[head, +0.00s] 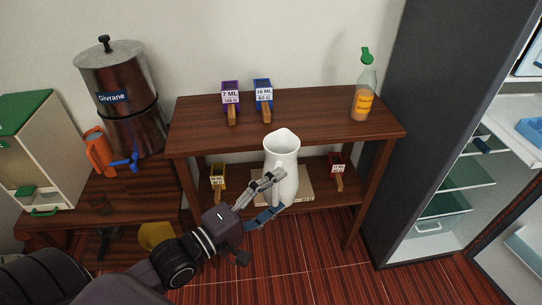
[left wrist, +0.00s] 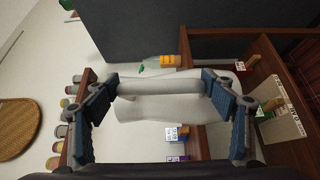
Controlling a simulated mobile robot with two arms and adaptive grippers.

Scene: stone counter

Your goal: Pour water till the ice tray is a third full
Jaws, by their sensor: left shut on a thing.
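A tall white pitcher (head: 284,158) stands out in front of the wooden shelf unit, roughly upright, with its spout at the top. My left gripper (head: 268,196) reaches in from the lower left and is shut on the pitcher's handle side. In the left wrist view the pitcher (left wrist: 150,108) lies across the picture, with the fingers (left wrist: 163,100) at either end of its handle. The water inside cannot be seen. A blue tray-like thing (head: 531,130), perhaps the ice tray, sits in the open fridge at the right edge, partly cut off. My right gripper does not show.
The shelf unit's top (head: 310,112) holds two scoop boxes (head: 263,90) and a green-capped bottle (head: 363,94). A board (head: 300,188) lies on its lower shelf. A metal dispenser (head: 125,85) stands left. The grey fridge (head: 425,110) rises right; floor between is clear.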

